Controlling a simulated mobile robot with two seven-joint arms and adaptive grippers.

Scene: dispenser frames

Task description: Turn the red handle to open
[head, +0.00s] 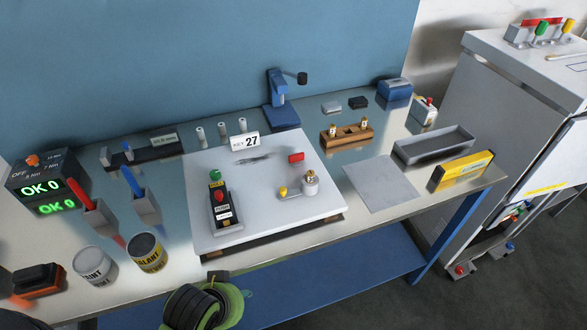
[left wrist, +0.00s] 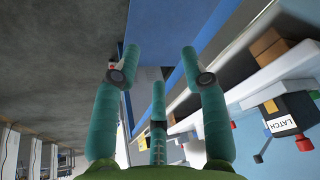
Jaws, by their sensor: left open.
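A small red handle (head: 295,157) shows on the white plate (head: 265,215), behind a metal fitting (head: 310,183) with a yellow knob (head: 282,191) at its left. A control box (head: 224,207) with green and red buttons stands on the plate's left part. In the left wrist view, a box marked LATCH (left wrist: 287,122) and a yellow knob (left wrist: 271,106) show at the right. My left gripper (left wrist: 160,55) has its teal fingers spread, empty, beside the bench's front edge and apart from the red handle. My right gripper is not seen.
Paint cans (head: 147,252), red and blue handled tools in holders, and an OK display (head: 42,187) stand at left. A wooden block (head: 347,136), grey tray (head: 433,146) and yellow box (head: 461,171) stand at right. A grey cabinet (head: 500,100) with coloured handles is beyond. A grey sheet (head: 382,184) lies flat.

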